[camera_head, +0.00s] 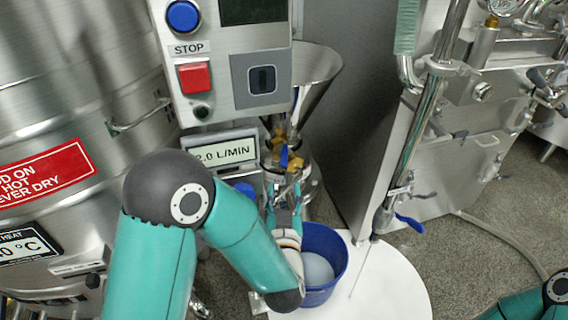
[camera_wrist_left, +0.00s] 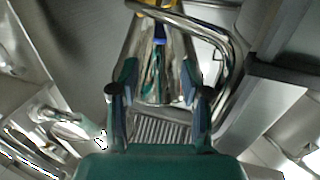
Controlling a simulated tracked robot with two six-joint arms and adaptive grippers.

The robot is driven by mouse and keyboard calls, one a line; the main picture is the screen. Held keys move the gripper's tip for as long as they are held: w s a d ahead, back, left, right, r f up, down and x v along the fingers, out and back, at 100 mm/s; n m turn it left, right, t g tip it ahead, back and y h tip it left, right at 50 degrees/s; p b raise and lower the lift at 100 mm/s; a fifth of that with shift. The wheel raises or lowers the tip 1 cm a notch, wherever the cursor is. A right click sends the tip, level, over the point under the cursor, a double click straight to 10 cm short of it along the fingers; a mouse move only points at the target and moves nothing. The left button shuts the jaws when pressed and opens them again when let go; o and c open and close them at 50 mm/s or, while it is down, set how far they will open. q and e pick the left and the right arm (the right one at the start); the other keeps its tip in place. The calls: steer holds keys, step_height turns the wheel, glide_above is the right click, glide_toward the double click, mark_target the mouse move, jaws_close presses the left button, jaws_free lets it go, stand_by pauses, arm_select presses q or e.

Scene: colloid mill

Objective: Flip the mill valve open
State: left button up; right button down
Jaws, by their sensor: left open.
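The mill valve shows in the head view as a small blue lever (camera_head: 284,157) on brass fittings below the steel funnel. The lever stands roughly upright in the picture. My left gripper (camera_head: 284,186) is just below it, partly hidden behind my forearm. In the left wrist view, my left gripper (camera_wrist_left: 159,100) is open, its two fingers apart with nothing held between them. A blue part (camera_wrist_left: 160,38), likely the lever, shows beyond the fingertips, near the middle. I cannot tell whether a finger touches it. My right gripper is out of view.
The mill's control box (camera_head: 225,60) with blue and red buttons hangs above left. A flow display (camera_head: 224,152) sits left of the valve. A blue bucket (camera_head: 325,250) stands below on a white round surface (camera_head: 390,285). A steel tank (camera_head: 60,100) fills the left side.

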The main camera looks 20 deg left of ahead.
mark_target(284, 160)
arm_select(q)
steer(key=b+x, duration=0.2)
steer(key=x, duration=0.9)
steer(key=shift+w, duration=0.1)
steer(key=shift+a, duration=0.1)
jaws_close()
